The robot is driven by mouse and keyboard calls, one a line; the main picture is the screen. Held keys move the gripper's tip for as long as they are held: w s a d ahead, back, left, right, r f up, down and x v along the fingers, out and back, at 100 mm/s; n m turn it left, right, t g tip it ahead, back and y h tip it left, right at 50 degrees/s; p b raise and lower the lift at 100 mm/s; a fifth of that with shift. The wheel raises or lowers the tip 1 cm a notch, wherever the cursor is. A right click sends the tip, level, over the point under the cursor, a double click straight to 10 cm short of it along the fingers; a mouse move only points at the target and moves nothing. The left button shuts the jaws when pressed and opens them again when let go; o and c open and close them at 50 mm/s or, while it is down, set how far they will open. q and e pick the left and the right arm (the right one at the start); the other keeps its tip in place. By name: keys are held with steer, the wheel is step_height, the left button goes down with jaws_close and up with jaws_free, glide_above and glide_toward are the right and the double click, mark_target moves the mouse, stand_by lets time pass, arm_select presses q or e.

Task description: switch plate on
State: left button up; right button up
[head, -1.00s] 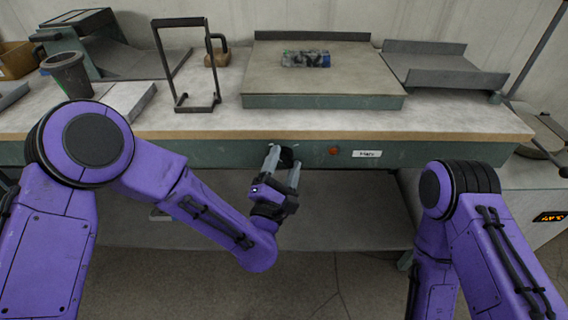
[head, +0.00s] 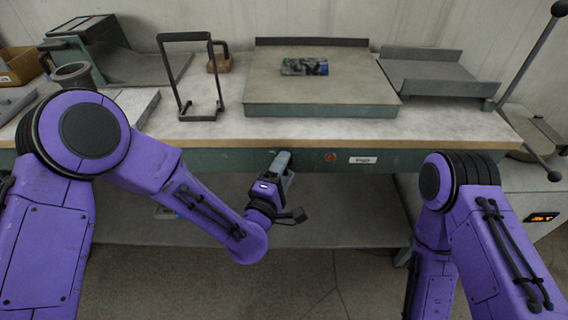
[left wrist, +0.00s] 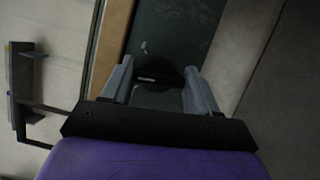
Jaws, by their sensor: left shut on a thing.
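My left gripper (head: 284,168) is at the green front panel (head: 225,160) of the bench. Its fingers are shut around a black knob, which they hide in the head view. In the left wrist view the dark knob (left wrist: 156,71) sits between the two grey fingers, with a pale mark on it. The plate (head: 325,88) is a wide flat slab on the bench top, with a small dark patterned block (head: 304,67) lying on it. A small reddish indicator light (head: 331,157) is on the panel, right of the gripper. My right gripper is out of view.
A white label (head: 363,160) is right of the light. A dark upright frame (head: 186,75) stands left of the plate, and a grey tray (head: 440,70) is at the right. A grey cup (head: 74,74) is partly behind my left arm. A lower shelf (head: 345,205) runs beneath.

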arm_select(q)
steer(key=shift+r+m+g+y+p, duration=0.1)
steer(key=shift+m+g+y+p, duration=0.35)
steer(key=shift+m+p, duration=0.95)
steer(key=shift+f+m+g+y+p, duration=0.1)
steer(key=shift+m+g+y+p, duration=0.35)
steer(key=shift+m+p, duration=0.9)
steer(key=shift+r+m+g+y+p, duration=0.1)
steer(key=shift+m+g+y+p, duration=0.35)
steer(key=shift+m+p, duration=0.9)
steer(key=shift+m, duration=0.4)
steer(key=o, duration=1.1)
steer(key=shift+c, duration=0.2)
steer(key=shift+s, duration=0.1)
steer(key=b+v, duration=0.1)
steer(key=v, duration=0.9)
steer(key=shift+s, duration=0.15)
steer(key=shift+r, duration=0.1)
